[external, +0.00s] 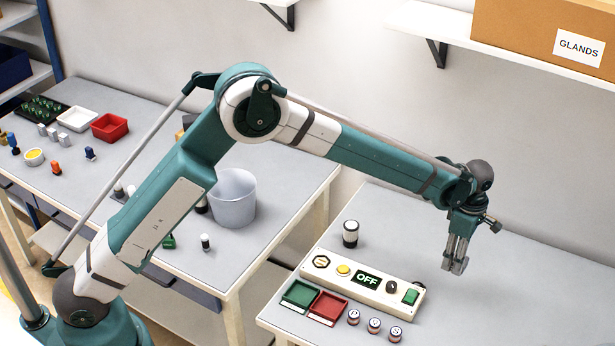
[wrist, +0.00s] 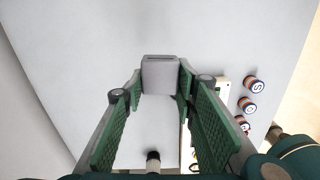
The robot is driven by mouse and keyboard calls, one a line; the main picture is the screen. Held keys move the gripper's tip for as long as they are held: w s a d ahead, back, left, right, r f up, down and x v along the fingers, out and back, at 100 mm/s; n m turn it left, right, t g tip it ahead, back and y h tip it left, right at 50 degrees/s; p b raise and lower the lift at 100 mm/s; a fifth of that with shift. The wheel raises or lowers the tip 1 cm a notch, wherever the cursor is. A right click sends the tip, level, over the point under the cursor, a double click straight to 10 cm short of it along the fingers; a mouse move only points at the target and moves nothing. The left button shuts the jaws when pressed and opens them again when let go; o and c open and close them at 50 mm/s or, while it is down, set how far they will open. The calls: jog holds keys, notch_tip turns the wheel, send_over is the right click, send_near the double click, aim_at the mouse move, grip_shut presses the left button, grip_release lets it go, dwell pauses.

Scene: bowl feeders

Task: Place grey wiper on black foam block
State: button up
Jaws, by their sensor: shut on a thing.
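My gripper (external: 455,255) hangs over the right-hand table, pointing down, behind the control panel. In the wrist view its green-padded fingers (wrist: 160,82) are closed on a small light-grey block with a dark slot, which I take to be the grey wiper (wrist: 160,70). In the external view the wiper is only a small grey shape at the fingertips. A black slab (external: 33,105) with several green pieces lies at the far left of the left table. I cannot tell whether it is the black foam block.
The control panel (external: 362,284) reads OFF; green (external: 298,292) and red (external: 329,306) trays and several small jars stand before it. A black-and-white cylinder (external: 350,234) stands behind it. The left table holds a translucent bucket (external: 233,200), white (external: 78,118) and red (external: 110,126) bins. A gap separates the tables.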

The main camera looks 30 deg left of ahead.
jog(key=w+a+r+n+p, duration=0.1)
jog(key=w+a+r+n, duration=0.15)
jog(key=w+a, duration=1.05)
jog(key=w+a+r+n+p, duration=0.2)
jog(key=w+a+r, duration=0.15)
jog(key=a, duration=1.85)
jog(key=w+a+r+n+p, duration=0.1)
jog(key=w+a+r+n, duration=0.25)
jog(key=w+a, duration=0.95)
jog(key=s+a+r+n+p, duration=0.1)
jog(key=s+a+r, duration=0.1)
jog(key=a, duration=0.9)
jog(key=s+a+r+n, duration=0.1)
jog(key=s+a, duration=0.1)
jog(key=a, duration=0.9)
jog(key=s+a+r+n+p, duration=0.1)
jog(key=s+a+r, duration=0.1)
jog(key=a, duration=0.9)
jog(key=s+a+r+n+p, duration=0.1)
jog(key=s+a, duration=0.3)
jog(key=a, duration=0.9)
jog(key=s+a+r+n+p, duration=0.1)
jog(key=s+a+r+n, duration=0.1)
jog(key=a, duration=1.2)
jog(key=shift+s+r+n, duration=0.3)
jog(key=shift+s+r, duration=0.25)
jog(key=shift+s, duration=0.5)
jog(key=shift+f, duration=0.1)
jog(key=shift+f+p, duration=0.35)
jog(key=shift+f, duration=2.7)
